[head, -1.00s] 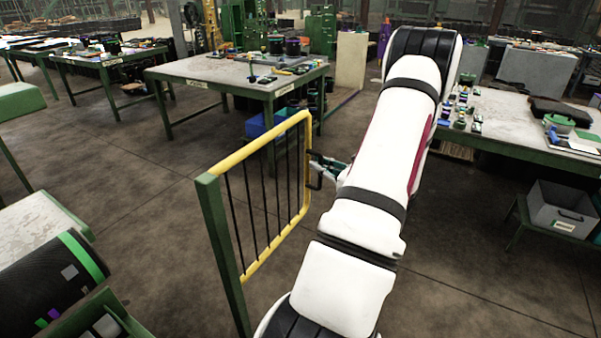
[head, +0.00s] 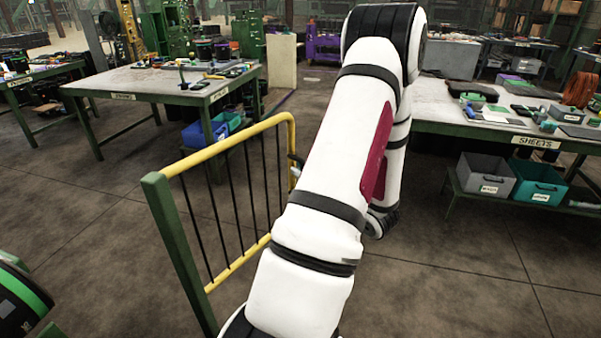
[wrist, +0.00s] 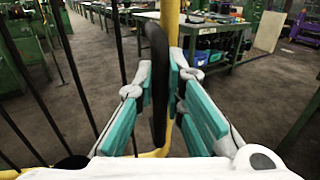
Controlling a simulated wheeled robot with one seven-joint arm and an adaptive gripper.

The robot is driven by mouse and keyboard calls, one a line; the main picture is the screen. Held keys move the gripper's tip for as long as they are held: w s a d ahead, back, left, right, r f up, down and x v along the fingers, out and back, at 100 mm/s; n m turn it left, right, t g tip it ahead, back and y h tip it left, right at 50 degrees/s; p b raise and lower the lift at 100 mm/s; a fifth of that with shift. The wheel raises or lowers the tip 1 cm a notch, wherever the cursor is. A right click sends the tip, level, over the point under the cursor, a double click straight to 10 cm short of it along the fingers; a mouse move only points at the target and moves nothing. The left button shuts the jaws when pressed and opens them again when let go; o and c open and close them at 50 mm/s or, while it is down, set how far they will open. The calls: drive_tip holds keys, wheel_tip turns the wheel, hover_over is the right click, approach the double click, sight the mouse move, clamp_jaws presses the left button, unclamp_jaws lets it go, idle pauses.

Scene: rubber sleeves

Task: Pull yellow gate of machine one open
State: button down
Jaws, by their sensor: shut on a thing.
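The yellow gate (head: 232,139) has a tubular frame with thin black bars and stands beside a green post (head: 178,245), left of my arm in the head view. In the wrist view its yellow upright (wrist: 170,14) rises behind a black handle (wrist: 157,50). My gripper (wrist: 161,88) has its teal fingers closed on both sides of this handle. In the head view my white arm hides most of the gripper and handle. No label naming machine one is readable.
A workbench (head: 130,80) with small items stands behind the gate. A table marked SHEETS (head: 450,118) stands to the right, with a grey bin (head: 484,180) and a teal bin (head: 538,186) below. A dark roller (head: 22,305) is at the lower left. Floor on the right is clear.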

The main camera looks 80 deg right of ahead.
drive_tip(key=c, duration=1.7)
unclamp_jaws()
drive_tip(key=shift+o, duration=0.2)
drive_tip(key=v, duration=1.2)
